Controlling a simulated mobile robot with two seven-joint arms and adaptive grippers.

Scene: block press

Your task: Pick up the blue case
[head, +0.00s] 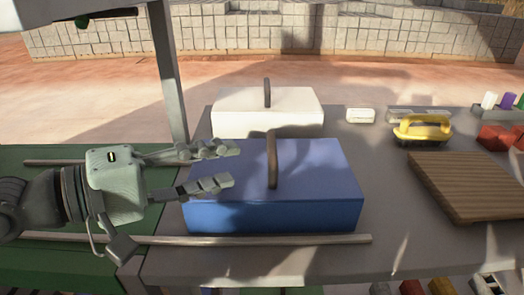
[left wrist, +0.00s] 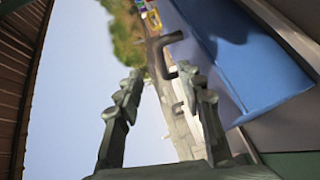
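The blue case (head: 320,212) lies flat on the grey table, with a dark brown upright handle (head: 272,165) on its lid. My left gripper (head: 234,164) is open and empty. Its fingers reach over the left part of the lid and point right toward the handle, with a gap between the fingertips and the handle. In the left wrist view, the gripper (left wrist: 160,75) shows its two fingers spread apart, with the handle (left wrist: 160,55) beyond the tips and the blue case (left wrist: 255,75) on the right. My right gripper is not in view.
A white case (head: 235,115) with its own handle stands just behind the blue one. A pale rod (head: 300,240) lies along the front of the blue case. A wooden board (head: 465,185), a yellow-handled tool (head: 422,128) and red blocks (head: 495,138) are on the right.

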